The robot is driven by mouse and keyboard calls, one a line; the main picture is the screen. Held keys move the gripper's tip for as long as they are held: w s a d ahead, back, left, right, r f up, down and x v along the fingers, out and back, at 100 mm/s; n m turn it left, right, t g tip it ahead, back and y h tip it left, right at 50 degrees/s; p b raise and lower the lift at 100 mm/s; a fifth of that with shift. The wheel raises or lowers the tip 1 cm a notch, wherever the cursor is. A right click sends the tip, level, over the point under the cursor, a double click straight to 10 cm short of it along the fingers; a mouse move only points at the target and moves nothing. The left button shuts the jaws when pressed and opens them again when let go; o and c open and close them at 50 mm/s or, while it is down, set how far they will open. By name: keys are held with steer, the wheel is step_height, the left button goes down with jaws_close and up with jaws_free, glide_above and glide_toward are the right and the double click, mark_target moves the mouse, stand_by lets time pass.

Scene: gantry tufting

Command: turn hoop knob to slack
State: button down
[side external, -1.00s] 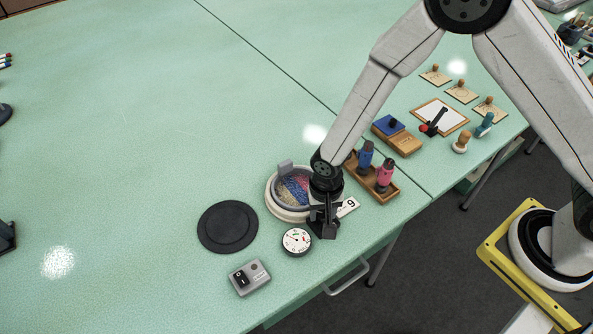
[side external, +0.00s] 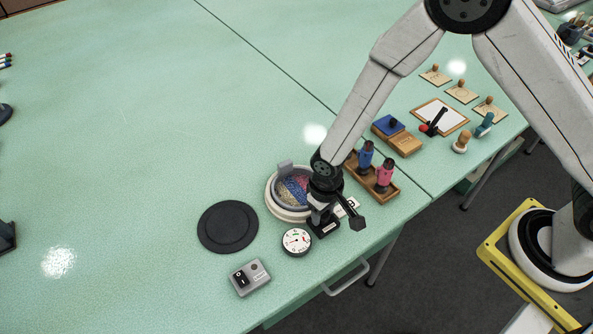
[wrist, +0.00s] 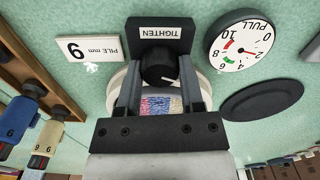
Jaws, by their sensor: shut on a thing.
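The hoop knob (wrist: 158,66) is black and round with a white mark, on a black base (wrist: 160,30) labelled TIGHTEN. In the wrist view my gripper (wrist: 158,82) has a finger on each side of the knob and is shut on it. In the side view my gripper (side external: 322,210) is over the base and hides the knob. The round hoop (side external: 277,211) with coloured tufted cloth (side external: 296,188) stands just behind it. The white PULL dial (wrist: 242,47) sits beside the base, its needle near the 2; it also shows in the side view (side external: 296,241).
A PILE mm card (wrist: 90,48) lies beside the base. A black round pad (side external: 228,227) and a grey switch box (side external: 250,277) lie to the left. The table's front edge is close.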

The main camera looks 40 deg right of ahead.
steer(key=n, duration=0.3)
steer(key=shift+n, duration=0.3)
stand_by(0.4)
steer(key=shift+c, duration=1.1)
jaws_free()
steer(key=shift+r, duration=0.15)
steer(key=shift+r, duration=3.75)
